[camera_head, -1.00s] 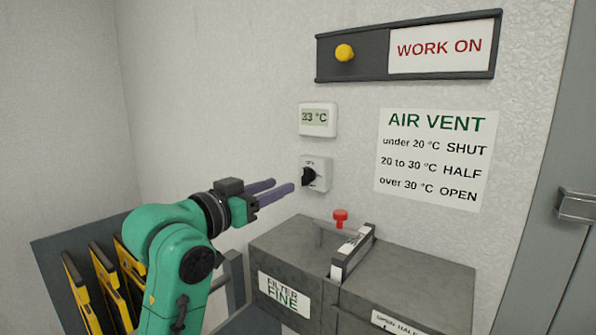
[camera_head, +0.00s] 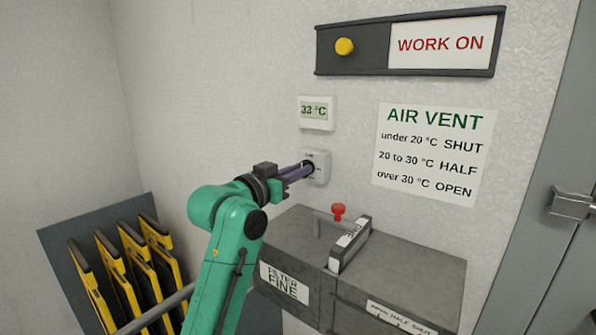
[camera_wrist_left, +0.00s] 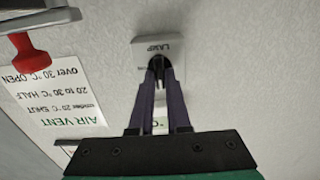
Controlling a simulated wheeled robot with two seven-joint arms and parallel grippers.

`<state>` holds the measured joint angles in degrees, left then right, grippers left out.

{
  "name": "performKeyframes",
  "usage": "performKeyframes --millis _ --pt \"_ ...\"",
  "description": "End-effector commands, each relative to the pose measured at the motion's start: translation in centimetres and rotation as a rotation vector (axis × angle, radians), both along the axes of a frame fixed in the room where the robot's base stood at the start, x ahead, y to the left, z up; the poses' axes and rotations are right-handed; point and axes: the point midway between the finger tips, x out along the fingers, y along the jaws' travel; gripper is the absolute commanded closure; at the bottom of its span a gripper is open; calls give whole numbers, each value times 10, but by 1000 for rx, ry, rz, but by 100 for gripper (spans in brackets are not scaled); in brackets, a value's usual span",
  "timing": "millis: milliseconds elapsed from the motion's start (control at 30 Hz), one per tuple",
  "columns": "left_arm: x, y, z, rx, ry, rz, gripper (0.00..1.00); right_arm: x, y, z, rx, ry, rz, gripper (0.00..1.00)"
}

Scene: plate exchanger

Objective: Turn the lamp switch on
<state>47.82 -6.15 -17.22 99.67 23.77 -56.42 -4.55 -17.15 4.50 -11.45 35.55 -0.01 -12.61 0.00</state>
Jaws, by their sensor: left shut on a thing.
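The lamp switch (camera_head: 322,163) is a small white plate with a dark knob on the wall, below the temperature display. It also shows in the left wrist view (camera_wrist_left: 147,50), where its plate reads LAMP. My left gripper (camera_head: 304,168) has its purple fingers at the switch. In the left wrist view the fingertips (camera_wrist_left: 160,68) are shut on the dark knob from both sides. The fingers hide much of the knob, so its exact angle is unclear. My right gripper is not in view.
A display (camera_head: 316,112) reads 33 °C above the switch. A grey filter box (camera_head: 400,270) with a red knob (camera_head: 338,211) stands below right. An AIR VENT sign (camera_head: 434,150) and WORK ON panel (camera_head: 362,66) are on the wall. Yellow-framed plates (camera_head: 118,265) stand lower left.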

Motion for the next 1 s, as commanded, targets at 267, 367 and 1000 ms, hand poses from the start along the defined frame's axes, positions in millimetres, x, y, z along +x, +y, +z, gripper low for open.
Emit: performKeyframes --millis 267,367,1000 --pt "0 0 -1 50 -34 0 100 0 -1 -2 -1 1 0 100" --pt "0 0 -1 91 -64 1 100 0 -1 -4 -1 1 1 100" --pt "-1 -1 -1 548 -393 0 100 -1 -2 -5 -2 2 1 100"
